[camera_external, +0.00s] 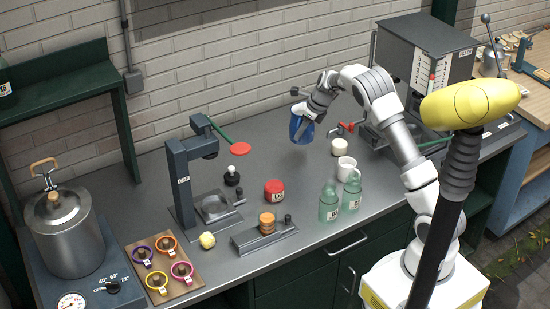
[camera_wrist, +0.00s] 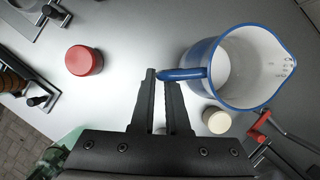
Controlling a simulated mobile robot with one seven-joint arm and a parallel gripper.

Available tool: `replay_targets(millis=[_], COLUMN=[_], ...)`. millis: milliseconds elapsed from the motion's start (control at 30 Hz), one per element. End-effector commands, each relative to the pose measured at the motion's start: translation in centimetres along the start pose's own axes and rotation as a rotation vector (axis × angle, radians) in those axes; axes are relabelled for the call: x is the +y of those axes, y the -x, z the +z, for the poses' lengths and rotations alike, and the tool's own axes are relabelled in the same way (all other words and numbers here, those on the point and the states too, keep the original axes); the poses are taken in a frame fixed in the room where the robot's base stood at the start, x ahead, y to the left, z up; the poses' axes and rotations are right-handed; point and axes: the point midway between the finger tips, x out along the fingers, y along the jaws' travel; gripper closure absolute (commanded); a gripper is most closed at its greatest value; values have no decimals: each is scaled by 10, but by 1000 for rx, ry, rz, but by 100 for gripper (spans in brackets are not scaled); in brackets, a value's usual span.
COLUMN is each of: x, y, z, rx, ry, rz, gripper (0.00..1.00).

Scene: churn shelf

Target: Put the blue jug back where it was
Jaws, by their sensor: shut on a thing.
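The blue jug (camera_external: 301,131) is held up above the grey counter, towards the back wall. In the wrist view the jug (camera_wrist: 238,68) is white inside, with a blue rim and a spout at the right. Its blue handle (camera_wrist: 183,74) points left, to the fingertips. My gripper (camera_wrist: 163,78) is shut on the handle; it also shows in the external view (camera_external: 310,108) at the jug's upper side. The jug looks empty and roughly upright. The exact finger contact is partly hidden.
Green bottles (camera_external: 329,206) stand at the front. A red tin (camera_external: 274,191) is left.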

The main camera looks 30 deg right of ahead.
Motion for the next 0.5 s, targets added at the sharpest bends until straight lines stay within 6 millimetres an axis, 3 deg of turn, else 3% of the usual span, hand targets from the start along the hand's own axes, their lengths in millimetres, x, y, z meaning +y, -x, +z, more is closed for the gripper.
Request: replay_targets(millis=[200,500], x=[19,26], y=[-37,-57], z=[26,32], rx=[-1,-1], ry=[2,-2], rz=[-2,-2], gripper=[100,100])
